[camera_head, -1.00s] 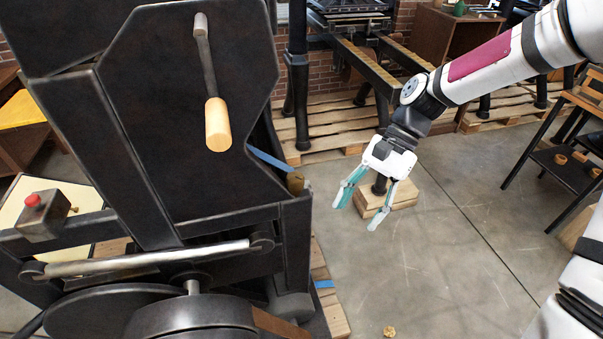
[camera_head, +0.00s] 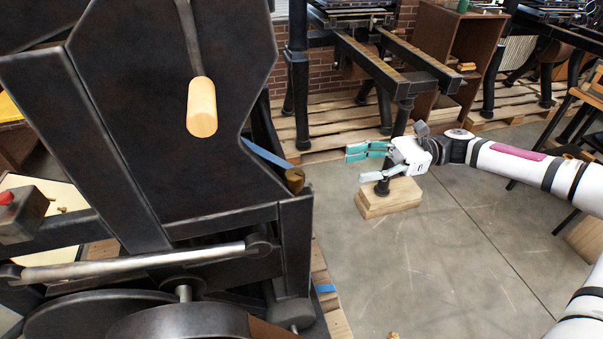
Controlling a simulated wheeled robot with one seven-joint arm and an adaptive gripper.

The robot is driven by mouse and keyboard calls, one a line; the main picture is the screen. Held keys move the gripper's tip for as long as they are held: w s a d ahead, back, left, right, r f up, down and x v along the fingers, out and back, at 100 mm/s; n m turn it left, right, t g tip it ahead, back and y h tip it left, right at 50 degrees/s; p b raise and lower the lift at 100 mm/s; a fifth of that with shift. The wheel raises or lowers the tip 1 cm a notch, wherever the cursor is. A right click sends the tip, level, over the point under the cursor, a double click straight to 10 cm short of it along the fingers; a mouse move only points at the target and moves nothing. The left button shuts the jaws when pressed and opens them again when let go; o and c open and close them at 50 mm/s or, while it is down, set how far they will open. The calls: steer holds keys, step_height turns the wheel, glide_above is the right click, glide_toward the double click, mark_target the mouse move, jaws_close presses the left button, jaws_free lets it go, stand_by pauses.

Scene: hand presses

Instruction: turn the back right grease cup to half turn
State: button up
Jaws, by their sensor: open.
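A dull brass grease cup (camera_head: 294,180) sits on top of the black frame at the right edge of the large press (camera_head: 190,130). A blue strip runs up to its left side. I cannot tell its turn angle from any mark. My gripper (camera_head: 354,164) is to the right of this cup in the picture, open and empty, with its teal fingers pointing left toward the press. A clear gap shows between the fingertips and the cup. The gripper covers part of a dark post behind it.
A crank with a wooden handle (camera_head: 202,107) hangs on the press side. A wooden block (camera_head: 389,197) lies on the floor under my gripper. Another press (camera_head: 385,60) stands on pallets behind. The concrete floor (camera_head: 450,270) at the right is clear.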

mark_target(302, 173)
steer(key=p+x, duration=0.2)
steer(key=x, duration=1.1)
steer(key=shift+a+r, duration=0.15)
steer(key=shift+a, duration=0.2)
steer(key=shift+c, duration=0.4)
steer(key=c, duration=1.1)
steer(key=shift+r+p, duration=0.1)
steer(key=shift+p, duration=0.2)
